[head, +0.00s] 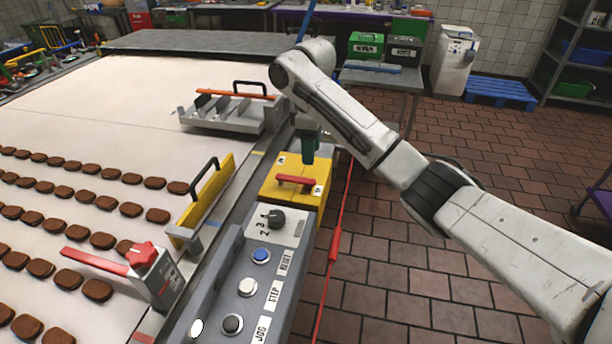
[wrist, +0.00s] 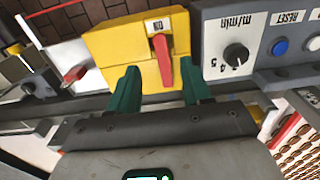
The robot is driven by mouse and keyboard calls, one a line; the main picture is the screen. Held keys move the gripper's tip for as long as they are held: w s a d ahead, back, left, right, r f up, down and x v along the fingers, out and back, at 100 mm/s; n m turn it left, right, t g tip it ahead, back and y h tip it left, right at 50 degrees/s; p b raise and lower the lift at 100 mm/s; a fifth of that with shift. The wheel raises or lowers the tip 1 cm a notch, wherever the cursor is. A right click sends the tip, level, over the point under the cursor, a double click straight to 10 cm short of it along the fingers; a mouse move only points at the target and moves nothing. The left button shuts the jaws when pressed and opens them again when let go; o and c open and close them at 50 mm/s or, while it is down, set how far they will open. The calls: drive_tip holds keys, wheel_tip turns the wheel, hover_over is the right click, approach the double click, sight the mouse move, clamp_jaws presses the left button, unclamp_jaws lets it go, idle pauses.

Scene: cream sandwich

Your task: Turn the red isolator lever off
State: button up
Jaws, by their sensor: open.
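The red isolator lever (head: 296,180) is on a yellow box (head: 318,200) on the conveyor's side rail. In the wrist view the lever (wrist: 161,58) runs from a pivot near a small white label, which appears to read ON, down towards my gripper. My gripper (wrist: 160,70) is open, with one green finger on each side of the lever's free end and gaps showing between. In the head view the gripper (head: 308,150) hangs just above and behind the box. Whether a finger touches the lever cannot be told.
A control panel with a speed knob (head: 275,219), a blue button (head: 261,255) and other buttons lies in front of the yellow box. A yellow guide plate (head: 206,200) with a black handle stands to the left. A red pull cord (head: 333,245) runs along the right.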

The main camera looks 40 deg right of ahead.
sight(310, 181)
wheel_tip(310, 181, down, 7)
drive_tip(key=b, duration=0.2)
drive_tip(key=shift+a+r+b, duration=0.1)
drive_tip(key=shift+r+b, duration=0.1)
drive_tip(key=shift+b, duration=0.15)
drive_tip(key=shift+f, duration=1)
drive_tip(key=shift+c, duration=0.2)
clamp_jaws()
